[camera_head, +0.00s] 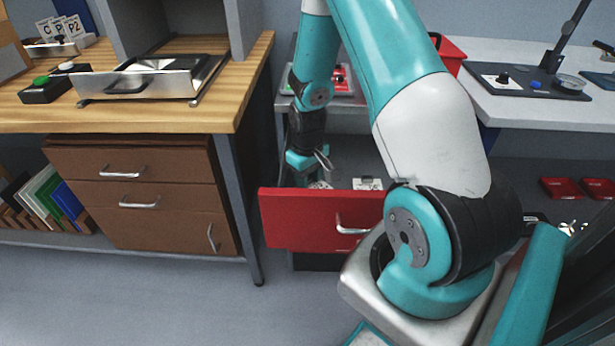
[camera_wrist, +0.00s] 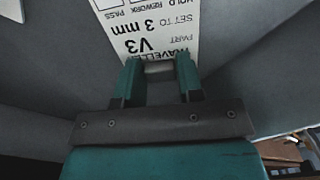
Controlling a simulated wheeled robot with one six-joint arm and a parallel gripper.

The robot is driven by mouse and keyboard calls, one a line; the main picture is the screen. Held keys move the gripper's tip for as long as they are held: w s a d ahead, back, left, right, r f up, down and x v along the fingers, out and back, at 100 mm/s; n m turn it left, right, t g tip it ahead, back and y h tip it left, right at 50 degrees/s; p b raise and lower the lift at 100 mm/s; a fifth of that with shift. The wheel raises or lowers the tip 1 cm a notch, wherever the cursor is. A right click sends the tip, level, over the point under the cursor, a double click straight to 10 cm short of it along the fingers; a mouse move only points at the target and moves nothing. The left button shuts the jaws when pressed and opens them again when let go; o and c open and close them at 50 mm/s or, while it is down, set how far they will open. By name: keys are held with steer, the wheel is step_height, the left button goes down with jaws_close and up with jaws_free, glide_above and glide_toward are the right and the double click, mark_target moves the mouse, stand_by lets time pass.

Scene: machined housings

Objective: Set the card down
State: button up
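A white card (camera_wrist: 150,30) with black print, including "V3" and "SET TO 3 mm", lies just beyond my fingertips in the wrist view, its print upside down. My gripper (camera_wrist: 160,75) has its two teal fingers apart, overlapping the card's near end. A small grey block or strip shows between the fingertips; I cannot tell whether it belongs to the card or is clamped. In the head view my gripper (camera_head: 322,160) points down at the open red drawer (camera_head: 300,222). A whitish piece shows below it, partly hidden by the drawer front.
Another white printed piece (camera_head: 367,183) shows inside the drawer, right of my gripper. The wooden bench (camera_head: 200,110) stands left, with a metal tray fixture (camera_head: 150,80). A white worktop (camera_head: 530,108) is at right, with red boxes (camera_head: 560,188) below. My arm hides part of the drawer.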

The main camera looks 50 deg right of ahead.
steer(key=o, duration=0.3)
steer(key=shift+r, duration=0.1)
step_height(320, 180, up, 12)
steer(key=p, duration=0.2)
steer(key=s+a+r+n+t+y, duration=0.1)
steer(key=a+r+n, duration=0.1)
steer(key=a+r, duration=0.45)
steer(key=s+a+r+n+y, duration=0.1)
steer(key=s+a+r, duration=0.15)
steer(key=a, duration=0.65)
steer(key=s+a+r+n+g+y, duration=0.1)
steer(key=s+a+r+n, duration=0.3)
steer(key=s+a, duration=0.9)
step_height(320, 180, up, 4)
steer(key=shift+s+f+n+y, duration=0.2)
steer(key=shift+s+n+y, duration=0.1)
steer(key=shift+y, duration=0.3)
